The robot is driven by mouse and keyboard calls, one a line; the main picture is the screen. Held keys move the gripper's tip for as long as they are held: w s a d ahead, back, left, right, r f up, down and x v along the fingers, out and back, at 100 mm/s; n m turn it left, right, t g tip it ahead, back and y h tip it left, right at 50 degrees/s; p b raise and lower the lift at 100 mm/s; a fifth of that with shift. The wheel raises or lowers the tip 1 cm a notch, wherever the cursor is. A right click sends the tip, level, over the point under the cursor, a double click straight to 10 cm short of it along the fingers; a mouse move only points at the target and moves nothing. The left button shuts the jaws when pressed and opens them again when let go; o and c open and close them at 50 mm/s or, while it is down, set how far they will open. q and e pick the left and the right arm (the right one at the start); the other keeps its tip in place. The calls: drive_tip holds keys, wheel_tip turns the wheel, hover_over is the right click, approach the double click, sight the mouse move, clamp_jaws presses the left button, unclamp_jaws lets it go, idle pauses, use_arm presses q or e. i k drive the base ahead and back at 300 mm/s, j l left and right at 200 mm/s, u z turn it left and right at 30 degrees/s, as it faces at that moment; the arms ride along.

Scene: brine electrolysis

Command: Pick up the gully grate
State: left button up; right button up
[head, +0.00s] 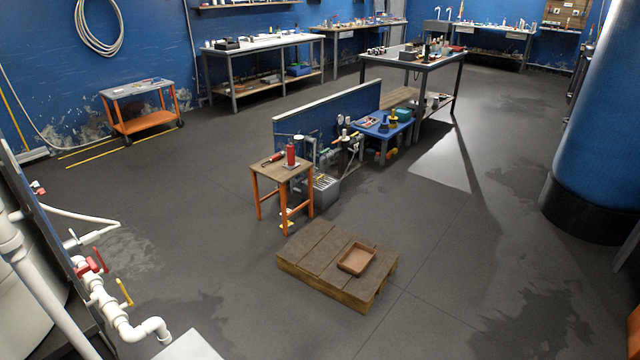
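I cannot make out a gully grate for certain. A small grey box (324,192) with a slatted-looking top stands on the floor beside the orange-legged stool; it is too small to tell whether that top is a grate. Neither of my grippers is in view.
The wooden stool (280,170) holds a red bottle (291,155) and a red tool. In front lies a wooden pallet (310,252) with a brown tray (357,258). White pipes with red valve handles (90,264) stand at left, a blue tank (590,130) at right. Floor at right centre is clear.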

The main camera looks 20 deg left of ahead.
sight(324, 180)
drive_tip(key=i+l+z, duration=0.25)
drive_tip(key=i, duration=0.4)
drive_tip(key=i+z, duration=0.2)
drive_tip(key=i, duration=1.5)
drive_tip(key=i+l+u, duration=0.1)
drive_tip(key=i, duration=1.6)
drive_tip(key=i+u, duration=0.35)
drive_tip(key=i, duration=0.25)
drive_tip(key=i+u, duration=0.35)
drive_tip(key=i, duration=0.2)
drive_tip(key=i+l+u, duration=0.35)
drive_tip(key=i, duration=0.2)
